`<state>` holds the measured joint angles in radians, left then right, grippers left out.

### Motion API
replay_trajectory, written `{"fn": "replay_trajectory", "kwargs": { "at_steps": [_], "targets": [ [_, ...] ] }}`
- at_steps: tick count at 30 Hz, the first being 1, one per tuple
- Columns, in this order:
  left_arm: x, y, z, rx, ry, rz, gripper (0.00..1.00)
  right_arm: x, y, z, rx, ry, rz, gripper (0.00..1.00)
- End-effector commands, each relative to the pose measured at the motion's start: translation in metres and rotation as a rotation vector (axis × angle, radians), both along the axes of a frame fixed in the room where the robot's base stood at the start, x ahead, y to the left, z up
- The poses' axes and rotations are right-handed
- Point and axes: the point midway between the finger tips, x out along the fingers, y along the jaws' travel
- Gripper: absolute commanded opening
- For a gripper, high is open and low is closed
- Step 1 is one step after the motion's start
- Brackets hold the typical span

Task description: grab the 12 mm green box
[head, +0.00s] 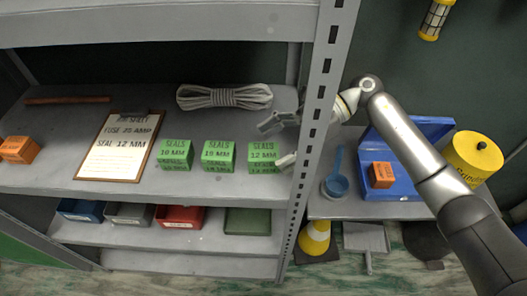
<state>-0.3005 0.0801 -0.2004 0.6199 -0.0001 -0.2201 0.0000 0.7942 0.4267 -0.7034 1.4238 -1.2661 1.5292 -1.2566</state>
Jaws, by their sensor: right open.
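Three green boxes stand in a row on the grey shelf (60,178). The right-hand green box (263,157) is labelled "SEALS 12 MM". The left green box (175,154) reads 10 MM, and the middle green box (218,156) seems to read 10 MM, though its number is blurred. My right gripper (279,142) reaches past the shelf upright from the right. It is open and empty, with one finger above the 12 mm box's upper right and the other at its right side. Whether they touch it I cannot tell. My left gripper is not in view.
The perforated upright (316,110) stands close to my right gripper. A coiled rope (224,96) lies behind the boxes, and a clipboard (118,146) and orange box (19,149) lie left. A blue case (402,186) and yellow canister (473,158) are at the right.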

Motion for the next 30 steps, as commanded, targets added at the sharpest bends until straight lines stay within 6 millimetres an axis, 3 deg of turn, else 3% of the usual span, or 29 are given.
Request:
{"fn": "replay_trajectory", "kwargs": {
  "at_steps": [3, 9, 23, 30],
  "targets": [
    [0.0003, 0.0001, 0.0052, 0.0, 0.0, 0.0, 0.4, -0.0048, 0.0094, -0.0042, 0.0, 0.0, 0.001, 0.85],
    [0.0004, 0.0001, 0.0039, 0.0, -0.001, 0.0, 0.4, -0.0045, 0.0097, -0.0059, -0.001, -0.001, 0.0, 0.85],
    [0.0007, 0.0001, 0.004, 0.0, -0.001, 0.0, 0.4, -0.0044, 0.0095, -0.0056, 0.0, 0.0, 0.0, 0.26],
    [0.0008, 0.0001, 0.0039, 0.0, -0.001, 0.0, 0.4, -0.0042, 0.0094, -0.0054, 0.0, -0.001, 0.0, 0.26]
  ]
}}
